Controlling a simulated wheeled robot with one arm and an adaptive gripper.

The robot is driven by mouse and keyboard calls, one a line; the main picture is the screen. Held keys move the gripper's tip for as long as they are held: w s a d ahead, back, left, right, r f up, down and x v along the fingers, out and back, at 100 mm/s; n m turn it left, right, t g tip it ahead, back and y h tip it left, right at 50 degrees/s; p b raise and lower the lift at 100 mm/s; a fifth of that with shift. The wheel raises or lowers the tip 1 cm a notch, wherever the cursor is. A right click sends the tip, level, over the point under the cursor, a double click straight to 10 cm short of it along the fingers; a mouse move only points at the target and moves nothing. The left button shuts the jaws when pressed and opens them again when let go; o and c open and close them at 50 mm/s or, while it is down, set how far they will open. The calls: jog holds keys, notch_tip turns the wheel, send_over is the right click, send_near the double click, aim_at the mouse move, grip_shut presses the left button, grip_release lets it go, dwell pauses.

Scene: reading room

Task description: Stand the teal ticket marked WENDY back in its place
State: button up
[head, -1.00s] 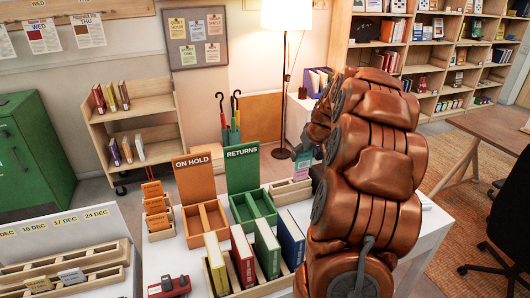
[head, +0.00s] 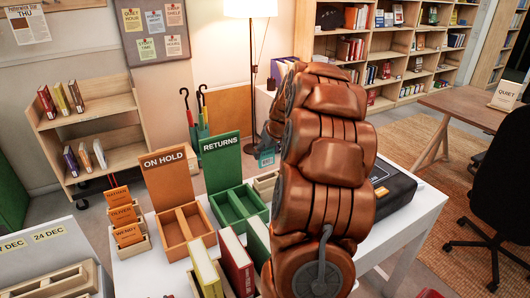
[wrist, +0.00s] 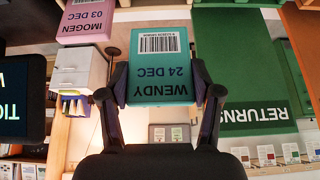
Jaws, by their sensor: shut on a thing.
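The teal ticket (wrist: 160,68), marked WENDY and 24 DEC with a barcode, appears upside down in the wrist view. My gripper (wrist: 161,84) is shut on it, one finger at each side edge. In the head view a small teal patch, apparently this ticket (head: 266,159), shows just left of my arm, by a pale wooden rack (head: 265,184). My arm hides most of the gripper there, and I cannot tell whether the ticket touches the rack. At the lower left is a date strip (head: 48,234) reading 24 DEC, with a slotted wooden holder (head: 60,285) below it.
The orange ON HOLD box (head: 186,232), green RETURNS box (head: 239,204) and a rack of orange tickets (head: 125,230) stand on the white table. Upright books (head: 236,262) are in front. A pink IMOGEN ticket (wrist: 88,20) shows in the wrist view. A black case (head: 388,192) lies right of my arm.

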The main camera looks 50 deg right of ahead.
aim_at(267, 159)
jog(key=shift+f, duration=1.75)
jog(key=shift+f+b, duration=1.3)
jog(key=shift+f, duration=0.35)
jog(key=o, duration=1)
jog(key=shift+s+r, duration=0.1)
jog(key=shift+r, duration=0.05)
jog(key=v, duration=1.1)
jog(key=shift+s+a+r, duration=0.15)
jog(key=shift+r, duration=0.15)
